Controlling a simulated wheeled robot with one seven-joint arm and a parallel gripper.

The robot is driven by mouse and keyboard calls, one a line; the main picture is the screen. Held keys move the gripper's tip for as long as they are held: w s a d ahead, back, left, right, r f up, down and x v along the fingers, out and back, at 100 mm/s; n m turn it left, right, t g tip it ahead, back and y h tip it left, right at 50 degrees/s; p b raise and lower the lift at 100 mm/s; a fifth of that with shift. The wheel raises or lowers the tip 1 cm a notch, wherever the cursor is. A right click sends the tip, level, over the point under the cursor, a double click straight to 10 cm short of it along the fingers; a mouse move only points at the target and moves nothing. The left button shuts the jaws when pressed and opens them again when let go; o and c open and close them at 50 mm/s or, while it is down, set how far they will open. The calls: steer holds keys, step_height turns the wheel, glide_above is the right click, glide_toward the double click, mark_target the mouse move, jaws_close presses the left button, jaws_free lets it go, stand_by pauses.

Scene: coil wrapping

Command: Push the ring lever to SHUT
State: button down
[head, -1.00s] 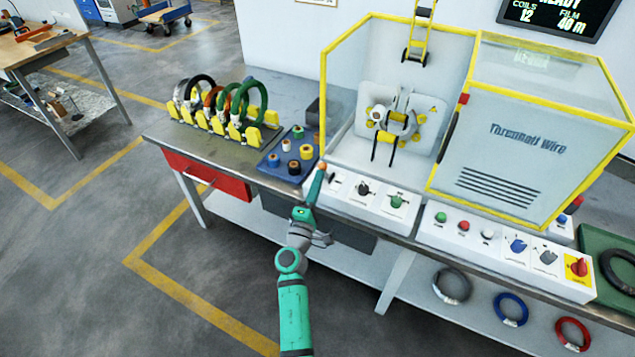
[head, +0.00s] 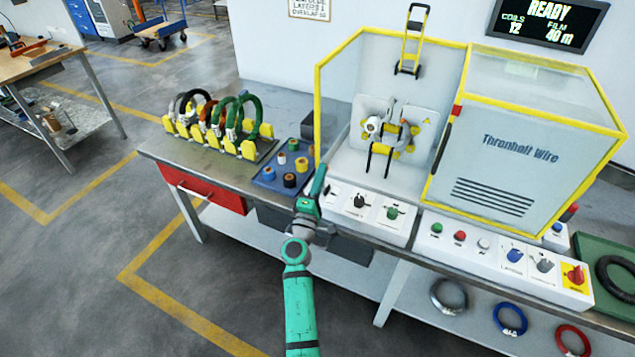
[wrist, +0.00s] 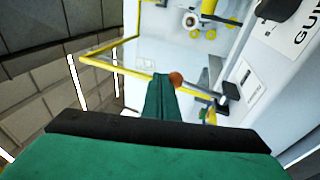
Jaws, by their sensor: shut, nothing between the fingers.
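My gripper (head: 320,172) is shut and empty, with its teal fingers at the front left corner of the wrapping machine. In the wrist view the closed fingertips (wrist: 163,82) have an orange ball knob (wrist: 175,79) right beside them, on their right. This looks like the end of the ring lever; whether they touch is unclear. The knob is hidden behind the fingers in the head view. The coil ring fixture (head: 392,132) sits inside the yellow-framed bay and shows partly in the wrist view (wrist: 192,19). The lever's SHUT mark is not readable.
A front panel (head: 372,212) with black and green knobs lies right of my gripper. A blue tray (head: 268,177) with tape rolls is to its left, beyond it a rack (head: 205,140) of coils. The yellow frame (head: 317,110) rises close by. The screen (head: 549,22) reads READY.

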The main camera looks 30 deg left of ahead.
steer(key=shift+d+x, duration=0.15)
steer(key=shift+x, duration=0.65)
steer(key=shift+d+x, duration=0.1)
steer(key=shift+x, duration=0.75)
steer(key=shift+w+f, duration=0.15)
steer(key=s+d+r, duration=0.2)
steer(key=s+r, duration=0.5)
steer(key=s, duration=0.4)
steer(key=shift+s+d+r, duration=0.15)
steer(key=shift+s+r, duration=0.15)
steer(key=shift+r, duration=0.05)
